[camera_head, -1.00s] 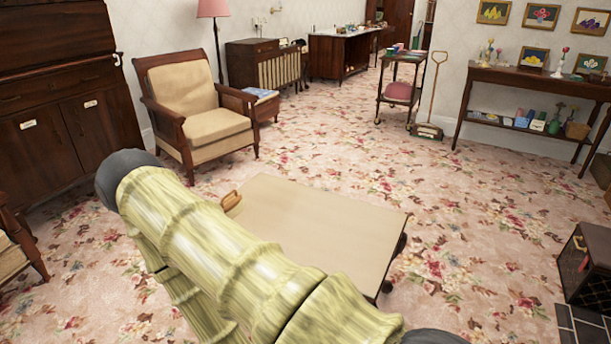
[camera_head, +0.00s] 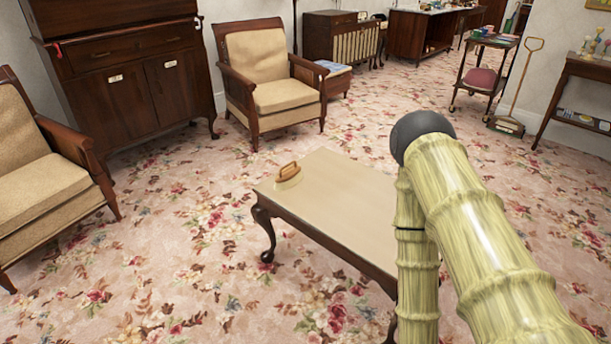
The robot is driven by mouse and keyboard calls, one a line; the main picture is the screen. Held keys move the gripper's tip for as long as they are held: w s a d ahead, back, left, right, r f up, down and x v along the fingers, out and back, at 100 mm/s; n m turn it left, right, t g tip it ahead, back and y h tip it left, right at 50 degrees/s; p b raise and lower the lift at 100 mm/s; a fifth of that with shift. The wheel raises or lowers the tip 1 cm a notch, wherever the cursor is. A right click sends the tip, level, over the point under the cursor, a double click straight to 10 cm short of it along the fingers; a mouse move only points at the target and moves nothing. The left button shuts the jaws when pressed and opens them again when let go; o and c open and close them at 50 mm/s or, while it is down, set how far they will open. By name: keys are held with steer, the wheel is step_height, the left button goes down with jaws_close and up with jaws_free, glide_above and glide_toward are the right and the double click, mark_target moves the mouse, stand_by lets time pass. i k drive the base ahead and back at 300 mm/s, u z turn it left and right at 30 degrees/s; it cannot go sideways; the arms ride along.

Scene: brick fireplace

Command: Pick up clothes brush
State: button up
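The clothes brush (camera_head: 288,174) lies near the far left corner of a low table (camera_head: 335,210) with a beige top and dark curved legs. It has a brown wooden handle above a pale base. My arm, with a yellow-green bamboo-like surface, crosses the right side of the view and hides the right part of the table. My gripper is not in view. The brush is fully visible and nothing touches it from above.
A beige armchair (camera_head: 275,85) stands behind the table, and another (camera_head: 45,185) stands at the left. A dark cabinet (camera_head: 130,85) is at the back left. Patterned carpet (camera_head: 190,240) lies open left of the table.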

mark_target(288, 177)
steer(key=u, duration=0.45)
steer(key=i, duration=0.4)
steer(key=u, duration=0.45)
